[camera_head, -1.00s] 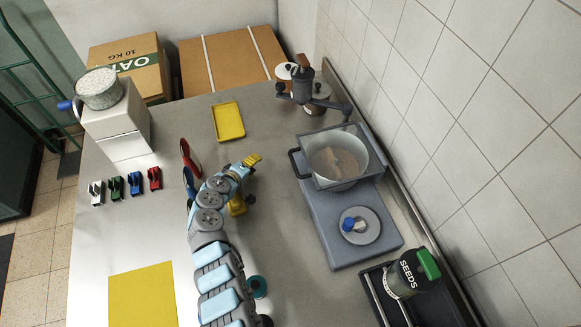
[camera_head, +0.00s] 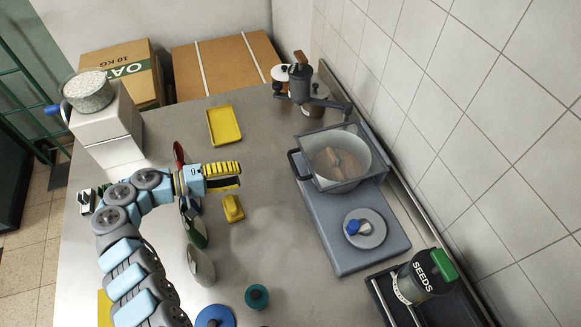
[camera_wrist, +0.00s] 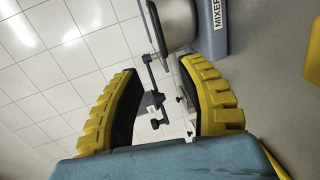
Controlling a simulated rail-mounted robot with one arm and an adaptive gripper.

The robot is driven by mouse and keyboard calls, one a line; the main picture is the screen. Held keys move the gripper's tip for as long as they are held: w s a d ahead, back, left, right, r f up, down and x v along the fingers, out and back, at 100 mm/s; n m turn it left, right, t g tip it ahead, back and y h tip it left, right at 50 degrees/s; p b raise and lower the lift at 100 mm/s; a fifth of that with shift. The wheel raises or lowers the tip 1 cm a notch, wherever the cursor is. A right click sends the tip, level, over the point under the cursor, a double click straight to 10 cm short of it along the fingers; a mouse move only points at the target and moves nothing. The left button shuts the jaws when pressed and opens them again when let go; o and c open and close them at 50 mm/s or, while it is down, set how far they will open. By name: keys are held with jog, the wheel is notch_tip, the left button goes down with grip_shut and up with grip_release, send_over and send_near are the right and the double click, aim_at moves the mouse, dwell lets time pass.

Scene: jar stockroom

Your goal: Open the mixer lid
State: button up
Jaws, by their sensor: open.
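The mixer (camera_head: 345,225) is a grey base on the counter's right side, with a metal bowl (camera_head: 342,182) holding brown contents. Its square see-through lid (camera_head: 345,133) lies over the bowl, and a black handle (camera_head: 295,165) sticks out on the left. My gripper (camera_head: 238,177) is open and empty, left of the mixer and pointing right, apart from the handle. In the wrist view my yellow fingers (camera_wrist: 162,85) are spread. The mixer's labelled base (camera_wrist: 212,30) is at the top there, with part of the bowl (camera_wrist: 175,22) beside it.
A grinder (camera_head: 305,85) stands behind the mixer, and a seeds jar (camera_head: 420,278) in front. A yellow tray (camera_head: 225,125) lies behind my gripper, and a small yellow item (camera_head: 233,208) just in front. The counter between gripper and mixer is clear.

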aim_at(294, 165)
jog(key=p+x, duration=0.2)
jog(key=x, duration=1.5)
jog(key=shift+d+p, duration=0.1)
jog(key=shift+p, duration=0.3)
grip_shut()
